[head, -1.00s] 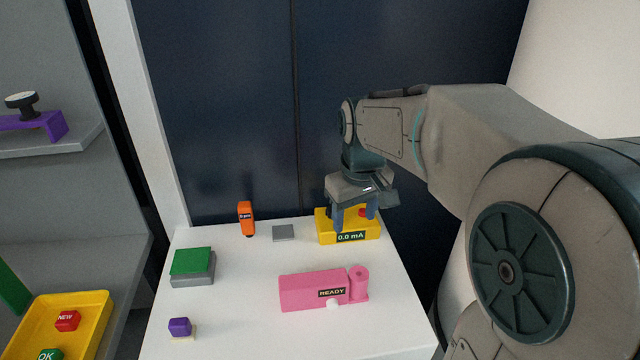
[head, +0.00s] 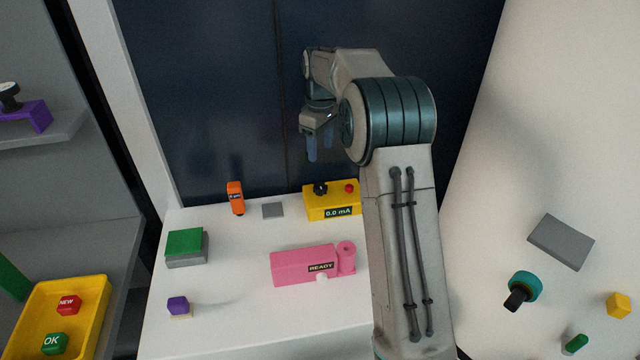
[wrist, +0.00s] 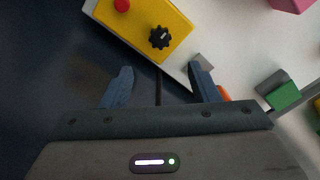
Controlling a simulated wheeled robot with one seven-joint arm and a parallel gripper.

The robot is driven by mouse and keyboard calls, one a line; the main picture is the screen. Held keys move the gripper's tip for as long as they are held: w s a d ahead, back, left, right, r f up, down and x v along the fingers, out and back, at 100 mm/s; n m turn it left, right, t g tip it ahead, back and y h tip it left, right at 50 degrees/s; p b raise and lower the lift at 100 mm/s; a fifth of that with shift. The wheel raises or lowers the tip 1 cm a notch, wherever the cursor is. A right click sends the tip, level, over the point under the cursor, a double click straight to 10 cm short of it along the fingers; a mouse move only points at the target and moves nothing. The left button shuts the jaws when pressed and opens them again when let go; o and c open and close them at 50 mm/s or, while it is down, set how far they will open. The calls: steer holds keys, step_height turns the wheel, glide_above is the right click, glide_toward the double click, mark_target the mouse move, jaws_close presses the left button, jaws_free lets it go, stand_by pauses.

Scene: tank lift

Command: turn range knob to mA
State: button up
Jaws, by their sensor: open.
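The yellow meter box (head: 318,206) stands at the back of the white table, its display reading 0.0 mA. A black range knob (head: 320,189) and a red button (head: 349,188) are on its top. In the wrist view the knob (wrist: 160,37) shows a pale pointer line, and the yellow box (wrist: 150,15) lies beyond the fingertips. My gripper (head: 318,155) is raised above and behind the box, apart from the knob. Its fingers (wrist: 160,85) are spread with nothing between them.
A pink device (head: 300,268) marked READY is in front of the meter. An orange meter (head: 236,198), a grey plate (head: 273,210), a green-topped block (head: 186,245) and a purple block (head: 178,306) are on the table. A yellow tray (head: 100,318) holds NEW and OK blocks.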

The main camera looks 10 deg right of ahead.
mark_target(320, 186)
step_height(320, 186, down, 14)
steer(key=shift+r+p, duration=0.1)
steer(key=shift+p, duration=0.65)
steer(key=c, duration=1)
